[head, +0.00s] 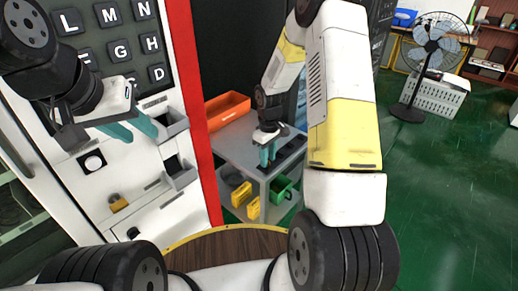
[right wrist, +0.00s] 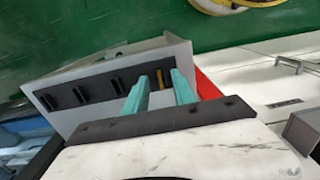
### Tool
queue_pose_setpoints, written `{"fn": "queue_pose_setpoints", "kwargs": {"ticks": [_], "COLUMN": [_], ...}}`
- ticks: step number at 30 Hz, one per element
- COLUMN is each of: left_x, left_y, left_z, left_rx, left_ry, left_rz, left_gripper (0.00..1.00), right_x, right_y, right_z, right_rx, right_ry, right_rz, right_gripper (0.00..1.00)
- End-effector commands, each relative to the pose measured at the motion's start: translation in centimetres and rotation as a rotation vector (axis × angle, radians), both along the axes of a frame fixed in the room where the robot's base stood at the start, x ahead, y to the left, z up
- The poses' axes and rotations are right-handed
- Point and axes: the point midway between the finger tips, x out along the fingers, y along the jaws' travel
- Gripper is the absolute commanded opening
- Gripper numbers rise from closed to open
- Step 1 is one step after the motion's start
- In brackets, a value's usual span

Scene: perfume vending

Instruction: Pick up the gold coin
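The gold coin (right wrist: 156,77) shows in the right wrist view as a thin gold edge at the end of a black slotted holder (right wrist: 95,88). The holder lies on the grey table (right wrist: 180,52). My right gripper (right wrist: 160,88) is open, with one teal finger on each side of the coin. I cannot tell whether either finger touches it. In the head view my right gripper (head: 267,156) points down over the holder (head: 290,154), and the coin cannot be made out there. My left gripper (head: 131,128) is open and empty in front of the vending machine (head: 125,170).
An orange bin (head: 227,109) sits at the table's back left. Yellow bins (head: 241,194) and a green bin (head: 282,189) are on the lower shelf. The machine's red edge (head: 202,120) stands close left of the table. A fan (head: 432,58) stands far right on open green floor.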

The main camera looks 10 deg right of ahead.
Motion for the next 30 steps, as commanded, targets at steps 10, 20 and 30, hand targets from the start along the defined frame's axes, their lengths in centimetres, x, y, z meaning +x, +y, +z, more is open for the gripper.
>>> {"fn": "queue_pose_setpoints", "kwargs": {"ticks": [10, 20, 30], "left_x": [0.0, 0.0, 0.0], "left_y": [0.0, 0.0, 0.0], "left_z": [0.0, 0.0, 0.0], "left_rx": [0.000, 0.000, 0.000], "left_ry": [0.000, 0.000, 0.000], "left_rz": [0.000, 0.000, 0.000], "left_gripper": [0.36, 0.36, 0.36], "right_x": [0.0, 0.0, 0.1], "right_y": [0.0, 0.0, 0.0], "right_z": [0.0, 0.2, 3.6], "right_rx": [0.000, 0.000, -0.001], "right_ry": [0.000, 0.000, -0.004], "right_rz": [0.000, 0.000, 0.000], "right_gripper": [0.00, 0.00, 0.00]}}
